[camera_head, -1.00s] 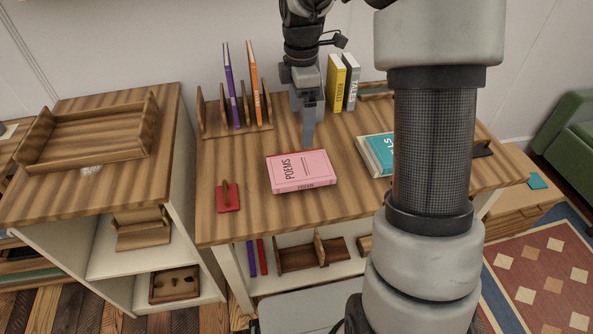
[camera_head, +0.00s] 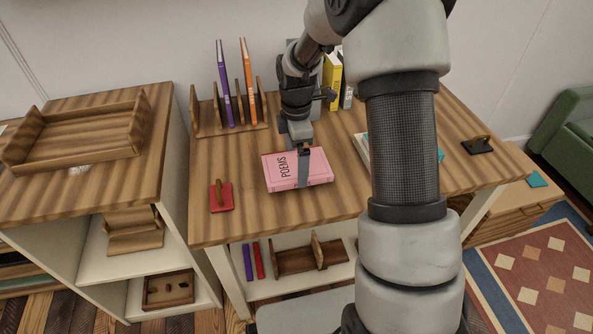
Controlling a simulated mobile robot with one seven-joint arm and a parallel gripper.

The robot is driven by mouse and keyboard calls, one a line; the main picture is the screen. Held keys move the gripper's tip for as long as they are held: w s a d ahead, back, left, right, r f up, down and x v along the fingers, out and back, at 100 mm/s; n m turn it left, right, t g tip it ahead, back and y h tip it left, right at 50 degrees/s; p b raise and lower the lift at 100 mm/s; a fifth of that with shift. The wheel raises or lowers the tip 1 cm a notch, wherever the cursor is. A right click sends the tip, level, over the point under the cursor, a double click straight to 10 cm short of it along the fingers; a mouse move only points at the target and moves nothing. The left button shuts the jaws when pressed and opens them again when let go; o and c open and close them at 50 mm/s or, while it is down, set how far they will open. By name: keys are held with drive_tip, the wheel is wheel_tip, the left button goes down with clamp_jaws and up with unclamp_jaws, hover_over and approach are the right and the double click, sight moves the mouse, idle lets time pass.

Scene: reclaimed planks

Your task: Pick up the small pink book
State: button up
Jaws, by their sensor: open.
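The small pink book (camera_head: 280,172) lies flat on the wooden desk top, with POEMS on its cover. My gripper (camera_head: 304,183) points down over the right half of the book, and its finger hides part of the cover. The jaws are open. Whether the fingers touch the book or hang just above it, I cannot tell. Only one finger shows clearly.
A teal book (camera_head: 362,150) lies to the right, mostly behind my arm. A wooden rack (camera_head: 207,122) holds purple and orange books behind. A yellow book (camera_head: 333,78) stands at the back. A black bookend (camera_head: 477,146) is far right.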

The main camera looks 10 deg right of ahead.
drive_tip(key=shift+f, duration=0.8)
drive_tip(key=shift+c, duration=0.4)
drive_tip(key=shift+r, duration=0.1)
drive_tip(key=c, duration=0.9)
